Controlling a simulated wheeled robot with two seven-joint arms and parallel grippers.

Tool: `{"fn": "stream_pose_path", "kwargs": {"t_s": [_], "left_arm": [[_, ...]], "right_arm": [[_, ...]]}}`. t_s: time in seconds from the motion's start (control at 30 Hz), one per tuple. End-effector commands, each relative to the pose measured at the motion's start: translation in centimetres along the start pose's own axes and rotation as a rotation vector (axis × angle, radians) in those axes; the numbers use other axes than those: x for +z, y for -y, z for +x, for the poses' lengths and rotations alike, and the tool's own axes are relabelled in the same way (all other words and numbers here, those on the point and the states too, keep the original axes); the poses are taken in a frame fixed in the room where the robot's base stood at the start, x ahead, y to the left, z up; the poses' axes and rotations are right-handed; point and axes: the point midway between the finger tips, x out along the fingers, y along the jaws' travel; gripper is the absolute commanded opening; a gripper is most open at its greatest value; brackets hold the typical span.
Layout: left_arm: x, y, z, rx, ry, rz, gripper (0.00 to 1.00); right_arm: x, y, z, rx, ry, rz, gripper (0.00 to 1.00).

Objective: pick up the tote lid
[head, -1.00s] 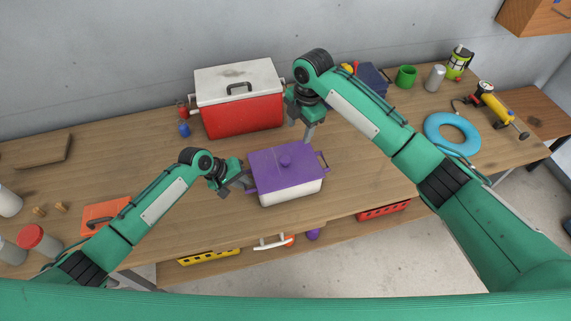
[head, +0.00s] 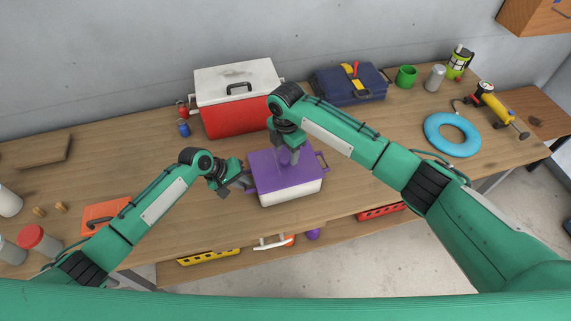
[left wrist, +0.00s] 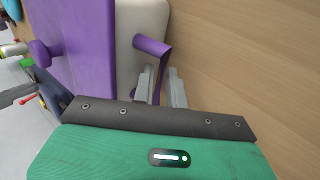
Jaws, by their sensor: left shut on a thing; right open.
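The white tote (head: 292,194) stands on the workbench with its purple lid (head: 266,172) on top. The lid has a round knob, which also shows in the left wrist view (left wrist: 42,52). My left gripper (head: 246,182) is at the tote's left side. In the left wrist view its fingers (left wrist: 160,88) are shut on the purple side handle (left wrist: 152,46). My right gripper (head: 291,157) is open, pointing down over the middle of the lid at the knob. It partly hides the knob, and I cannot tell whether the fingers touch it.
A red cooler (head: 240,118) with a white lid stands behind the tote. A navy case (head: 345,92) and a green mug (head: 406,76) are at the back. A blue ring (head: 437,120) lies right. An orange case (head: 98,214) lies left. Bench is clear right of the tote.

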Motion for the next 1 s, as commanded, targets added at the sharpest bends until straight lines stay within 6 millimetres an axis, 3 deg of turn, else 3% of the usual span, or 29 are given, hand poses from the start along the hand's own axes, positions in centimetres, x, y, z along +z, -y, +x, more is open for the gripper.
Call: {"fn": "stream_pose_path", "kwargs": {"t_s": [0.2,0.43,0.47,0.7,1.0], "left_arm": [[0.2,0.3,0.2,-0.006,0.005,-0.002,0.00],[0.2,0.3,0.2,-0.006,0.005,-0.002,0.00],[0.2,0.3,0.2,-0.006,0.005,-0.002,0.00],[0.2,0.3,0.2,-0.006,0.005,-0.002,0.00],[0.2,0.3,0.2,-0.006,0.004,-0.002,0.00]], "right_arm": [[-0.2,-0.1,2.5,0.000,-0.001,0.001,0.54],[-0.1,-0.1,2.7,0.000,-0.001,0.001,0.54],[-0.1,-0.1,2.7,0.000,-0.001,0.001,0.52],[-0.1,-0.1,2.7,0.000,-0.001,0.001,0.07],[-0.1,-0.1,2.2,0.002,-0.001,0.001,0.07]]}}
